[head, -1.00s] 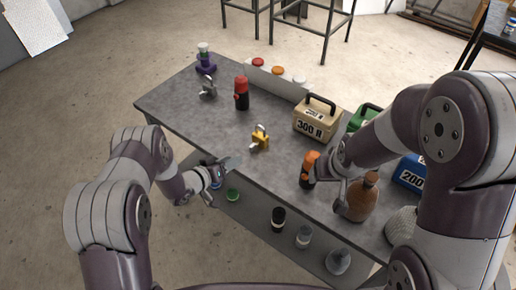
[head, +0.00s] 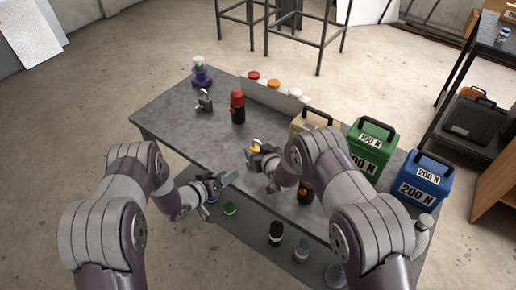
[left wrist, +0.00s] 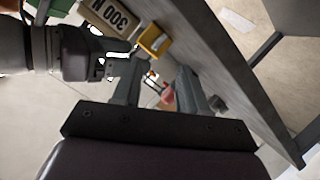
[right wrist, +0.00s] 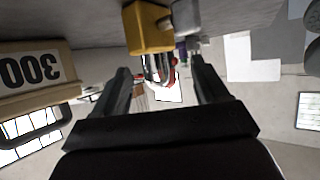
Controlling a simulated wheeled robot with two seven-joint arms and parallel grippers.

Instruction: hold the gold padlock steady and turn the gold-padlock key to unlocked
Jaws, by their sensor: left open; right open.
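The gold padlock (head: 254,145) stands on the grey table, partly covered by my right gripper in the head view. It also shows in the left wrist view (left wrist: 153,40) and, with its shackle, in the right wrist view (right wrist: 148,30). My right gripper (head: 254,163) is open and close to the padlock; in its wrist view the padlock lies ahead between the lines of its fingers, with no clear contact. My left gripper (head: 230,177) is open and empty at the near table edge, apart from the padlock. I cannot make out the key clearly.
A grey padlock (head: 205,101) and a red-and-black bottle (head: 238,108) stand farther left. The beige 300 N weight (head: 305,122), green weight (head: 372,142) and blue weight (head: 424,180) stand at right. A dark bottle (head: 304,194) stands near my right arm. A lower shelf holds several containers.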

